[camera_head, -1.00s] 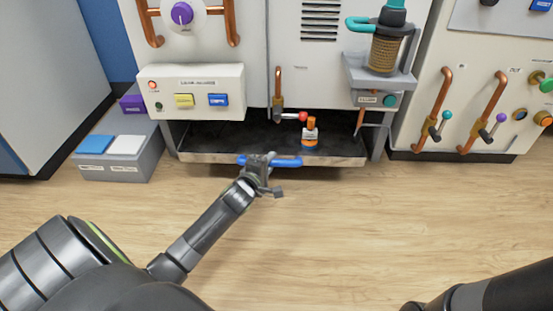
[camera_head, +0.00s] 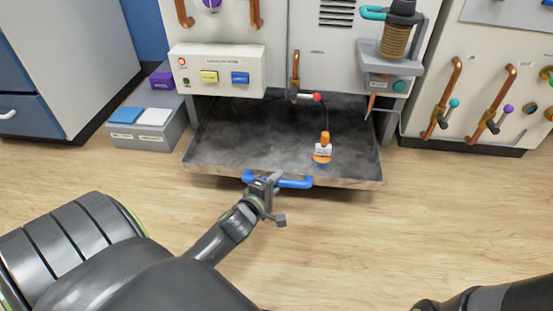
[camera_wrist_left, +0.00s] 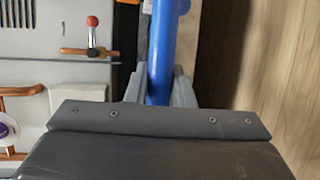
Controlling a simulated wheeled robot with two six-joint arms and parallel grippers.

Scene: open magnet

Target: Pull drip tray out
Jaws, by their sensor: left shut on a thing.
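The drip tray (camera_head: 270,150) is a wide grey metal tray under the cabinet, extending out from it over the floor. Its blue bar handle (camera_head: 293,182) runs along the front edge. My left gripper (camera_head: 265,182) is shut on the handle left of its middle. In the left wrist view the blue handle (camera_wrist_left: 163,50) passes between the gripper's fingers (camera_wrist_left: 160,90). A small orange-topped bottle (camera_head: 323,149) with a white label stands in the tray, towards the right. My right arm shows at the lower right edge; its gripper is out of view.
A copper pipe with a red-tipped valve lever (camera_head: 306,97) hangs over the back of the tray. The wooden floor (camera_head: 400,230) in front is clear.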

